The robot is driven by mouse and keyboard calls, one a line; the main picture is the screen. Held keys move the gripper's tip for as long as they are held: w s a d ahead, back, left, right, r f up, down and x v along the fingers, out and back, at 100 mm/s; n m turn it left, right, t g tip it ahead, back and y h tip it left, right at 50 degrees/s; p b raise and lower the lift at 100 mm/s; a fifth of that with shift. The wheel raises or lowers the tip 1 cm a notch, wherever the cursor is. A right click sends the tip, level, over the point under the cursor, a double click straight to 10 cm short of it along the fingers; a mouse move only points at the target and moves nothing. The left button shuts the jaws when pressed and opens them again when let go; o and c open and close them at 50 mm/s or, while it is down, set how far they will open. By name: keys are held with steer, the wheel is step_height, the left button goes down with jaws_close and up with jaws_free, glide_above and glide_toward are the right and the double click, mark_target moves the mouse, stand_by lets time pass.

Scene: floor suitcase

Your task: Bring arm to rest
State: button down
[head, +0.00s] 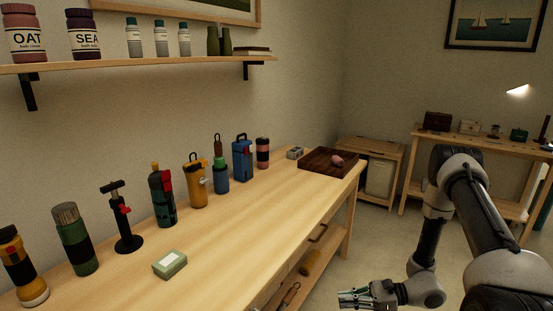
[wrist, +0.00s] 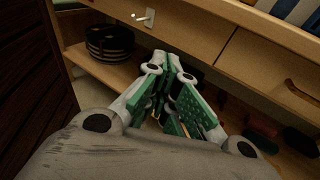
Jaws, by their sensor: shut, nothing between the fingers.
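My gripper (head: 352,299) is at the bottom of the head view, low beside the front of the wooden workbench (head: 235,225). My arm (head: 470,190) reaches in from the right and bends downward to it. In the wrist view my gripper (wrist: 166,62) has its green-padded fingers closed together with nothing held. It points toward the bench's lower shelf and drawer front, apart from them as far as I can tell.
A drawer handle (wrist: 300,91) projects nearby. Open floor lies right of the bench.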

steer(key=s+d+r+n+g+h, duration=0.2)
steer(key=s+d+r+n+h, duration=0.25)
steer(key=r, duration=0.45)
steer(key=s+d+r+n+g+h, duration=0.1)
steer(key=s+d+r+n+h, duration=0.4)
steer(key=r, duration=0.5)
steer(key=s+d+r+n+g+h, duration=0.25)
steer(key=d+r+n, duration=0.3)
steer(key=r, duration=0.35)
steer(key=s+r+n+t+h, duration=0.1)
steer(key=s+r+n+t, duration=0.1)
steer(key=r+t, duration=0.2)
steer(key=s+r+n+t+h, duration=0.2)
steer(key=s+r+t, duration=0.1)
steer(key=r, duration=0.8)
steer(key=shift+r+n+t+h, duration=0.3)
steer(key=shift+n+t, duration=0.1)
steer(key=shift+t, duration=0.25)
steer(key=shift+s, duration=0.1)
